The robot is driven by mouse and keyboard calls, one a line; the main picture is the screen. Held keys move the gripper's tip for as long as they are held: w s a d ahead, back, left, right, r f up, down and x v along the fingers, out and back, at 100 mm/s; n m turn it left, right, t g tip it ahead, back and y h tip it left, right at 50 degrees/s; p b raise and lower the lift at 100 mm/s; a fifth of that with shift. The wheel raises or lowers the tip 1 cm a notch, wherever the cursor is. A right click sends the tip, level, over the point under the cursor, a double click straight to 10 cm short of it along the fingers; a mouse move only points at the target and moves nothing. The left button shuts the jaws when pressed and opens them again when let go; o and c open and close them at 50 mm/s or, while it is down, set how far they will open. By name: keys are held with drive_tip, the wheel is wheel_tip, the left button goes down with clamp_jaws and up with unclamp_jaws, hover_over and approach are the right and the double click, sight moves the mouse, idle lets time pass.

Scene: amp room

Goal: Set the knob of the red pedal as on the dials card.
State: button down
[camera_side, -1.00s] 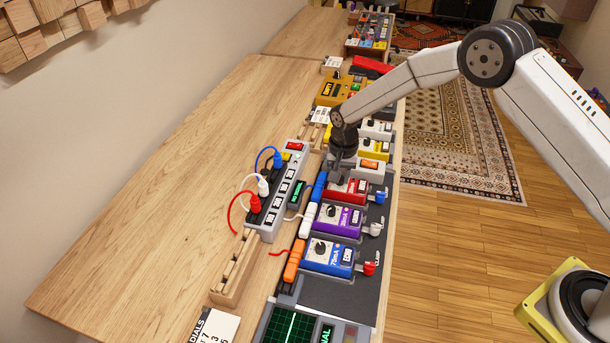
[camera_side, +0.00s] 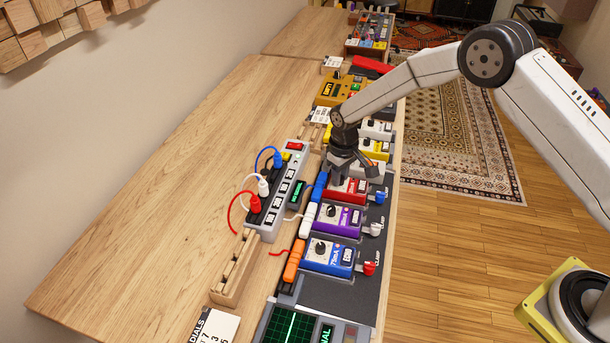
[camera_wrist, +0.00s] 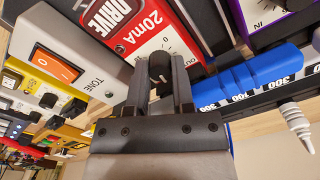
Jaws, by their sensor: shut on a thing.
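The red pedal (camera_side: 358,188) sits on the dark pedalboard, partly hidden by my gripper. In the wrist view the red pedal (camera_wrist: 165,20) shows the labels "DRIVE" and "20mA" and a dial scale. My gripper (camera_wrist: 159,66) points down with its two fingers closed on either side of the dark knob (camera_wrist: 158,70). The fingers hide much of the knob, and I cannot read its setting. In the side view my gripper (camera_side: 338,182) is over the near-wall part of the red pedal. The dials card (camera_side: 214,327) lies at the bottom edge, cut off, with only some figures showing.
A purple pedal (camera_side: 330,221) and a blue pedal (camera_side: 320,256) sit nearer the camera. A grey pedal with an orange switch (camera_wrist: 60,62) is close beside my gripper. A power strip (camera_side: 273,208) with cables stands to the left. The table's left part is clear.

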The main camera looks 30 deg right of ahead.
drive_tip(key=shift+n, duration=0.8)
drive_tip(key=c, duration=0.7)
unclamp_jaws()
drive_tip(key=shift+c, duration=0.2)
drive_tip(key=shift+r, duration=0.15)
drive_tip(key=shift+r, duration=3.8)
